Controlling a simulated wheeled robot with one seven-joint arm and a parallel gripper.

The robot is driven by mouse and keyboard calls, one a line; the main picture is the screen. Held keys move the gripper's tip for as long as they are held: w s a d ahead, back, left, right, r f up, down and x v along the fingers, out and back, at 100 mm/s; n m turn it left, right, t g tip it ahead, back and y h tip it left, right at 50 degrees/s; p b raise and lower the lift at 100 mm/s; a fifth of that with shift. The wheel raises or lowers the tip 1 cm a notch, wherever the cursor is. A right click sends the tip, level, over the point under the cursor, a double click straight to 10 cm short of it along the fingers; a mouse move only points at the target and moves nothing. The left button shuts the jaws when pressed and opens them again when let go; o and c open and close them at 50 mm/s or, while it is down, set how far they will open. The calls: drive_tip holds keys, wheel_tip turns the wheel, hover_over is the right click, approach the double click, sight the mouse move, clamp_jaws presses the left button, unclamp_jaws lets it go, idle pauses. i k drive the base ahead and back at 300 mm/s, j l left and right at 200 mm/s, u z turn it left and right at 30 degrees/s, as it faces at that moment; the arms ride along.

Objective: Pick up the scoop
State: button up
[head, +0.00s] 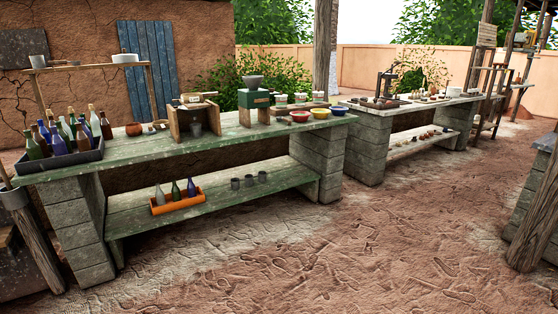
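I cannot make out the scoop for certain at this size. A small brown item (160,124) lies on the long green wooden bench (235,138), just right of a round terracotta pot (133,129); its shape is too small to tell. Other small items stand further right on the same bench, among them a green box with a grey bowl-like top (254,97). My gripper is not in view.
A dark crate of bottles (62,160) stands at the bench's left end. An orange tray (178,203) with bottles and several grey cups sit on the lower shelf. A second bench (400,106) stands beyond. The dirt floor in front (290,260) is clear; posts flank it.

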sight(279, 119)
drive_tip(key=i, duration=2.75)
drive_tip(key=i+j+z, duration=0.1)
drive_tip(key=i, duration=1.25)
drive_tip(key=i+j, duration=0.15)
drive_tip(key=i, duration=1.25)
